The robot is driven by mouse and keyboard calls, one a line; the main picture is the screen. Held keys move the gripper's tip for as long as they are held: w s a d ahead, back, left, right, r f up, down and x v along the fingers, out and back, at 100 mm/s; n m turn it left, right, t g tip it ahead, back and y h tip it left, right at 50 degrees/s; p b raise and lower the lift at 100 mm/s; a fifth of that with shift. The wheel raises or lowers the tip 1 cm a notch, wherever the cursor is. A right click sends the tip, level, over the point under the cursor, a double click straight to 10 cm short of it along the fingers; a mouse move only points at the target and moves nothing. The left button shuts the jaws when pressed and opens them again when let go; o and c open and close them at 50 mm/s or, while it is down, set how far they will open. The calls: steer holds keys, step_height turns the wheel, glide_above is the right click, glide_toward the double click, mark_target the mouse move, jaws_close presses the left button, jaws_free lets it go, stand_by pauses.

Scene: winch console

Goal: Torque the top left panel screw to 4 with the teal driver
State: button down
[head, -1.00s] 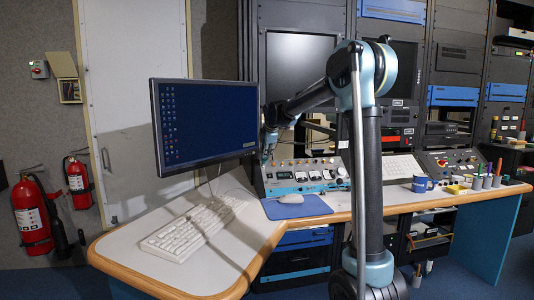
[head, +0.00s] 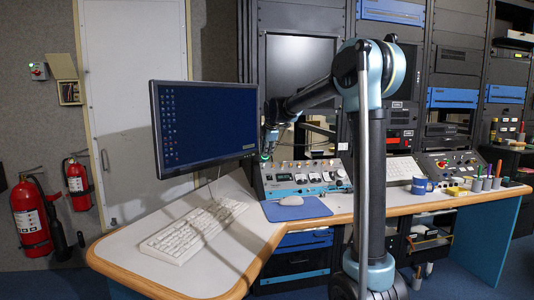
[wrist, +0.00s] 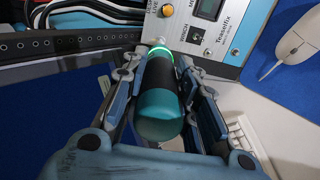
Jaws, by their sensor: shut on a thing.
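My gripper (wrist: 158,72) is shut on the teal driver (wrist: 160,112) in the wrist view, with a finger on each side of its thick handle. A green ring glows near the driver's far end. That end is close to the left edge of the console panel (wrist: 208,48); I cannot tell whether the bit touches a screw. The panel screw under the tip is hidden. In the head view my gripper (head: 268,143) is small, at the left end of the console panel (head: 303,177), partly behind the monitor's edge, with a green glint below it.
A monitor (head: 205,120) stands close to the left of my gripper. A white keyboard (head: 190,230), a blue mouse pad (head: 310,210) and a mouse (head: 291,200) lie on the desk (head: 150,272). The desk's front left is clear.

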steer(key=shift+s+r, duration=0.25)
steer(key=shift+r, duration=0.05)
steer(key=shift+d+r, duration=0.1)
steer(key=shift+v, duration=1.65)
